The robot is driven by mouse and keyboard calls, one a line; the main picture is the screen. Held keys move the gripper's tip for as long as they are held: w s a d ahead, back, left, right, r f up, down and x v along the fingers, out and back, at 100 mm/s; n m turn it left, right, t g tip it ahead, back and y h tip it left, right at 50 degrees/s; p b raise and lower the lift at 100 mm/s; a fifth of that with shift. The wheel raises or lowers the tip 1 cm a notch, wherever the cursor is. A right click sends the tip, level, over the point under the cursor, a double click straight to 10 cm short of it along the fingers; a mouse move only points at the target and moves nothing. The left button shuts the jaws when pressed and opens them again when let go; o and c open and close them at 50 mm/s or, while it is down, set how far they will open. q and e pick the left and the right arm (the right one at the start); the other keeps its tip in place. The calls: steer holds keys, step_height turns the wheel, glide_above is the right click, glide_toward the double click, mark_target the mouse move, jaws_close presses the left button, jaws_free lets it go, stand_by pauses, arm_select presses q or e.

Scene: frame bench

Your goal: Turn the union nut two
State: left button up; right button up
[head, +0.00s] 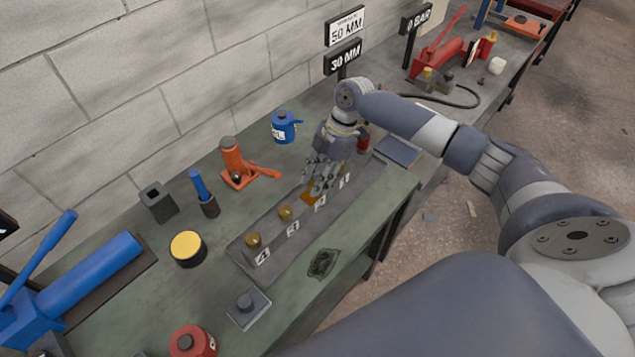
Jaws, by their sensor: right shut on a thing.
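A grey tray (262,275) on the green bench holds a row of brass union nuts with white number tags. One nut (253,240) stands behind the tag that reads 4, and another nut (285,212) stands behind the tag to its right. My right gripper (318,181) reaches down over the third position and is shut on the union nut there. A brass-orange part (308,197) shows just below its fingers. The fingers hide most of this nut, and its tag (320,203) is too small to read surely. My left gripper is out of view.
An orange bottle jack (233,163) and a blue oil can (284,127) stand behind the tray. A yellow-topped tin (187,249) is to its left. A dark rag (323,263) lies in front. Signs reading 50 MM (346,27) and 30 MM (343,57) stand at the wall.

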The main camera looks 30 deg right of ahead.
steer(key=shift+w+n+g+b, duration=0.15)
steer(key=shift+n+g+b, duration=0.5)
steer(key=shift+n, duration=0.95)
steer(key=o, duration=1.1)
steer(key=shift+h, duration=0.3)
steer(key=shift+c, duration=0.2)
steer(key=shift+r, duration=0.2)
steer(key=v, duration=1.1)
steer(key=shift+d+r, duration=0.25)
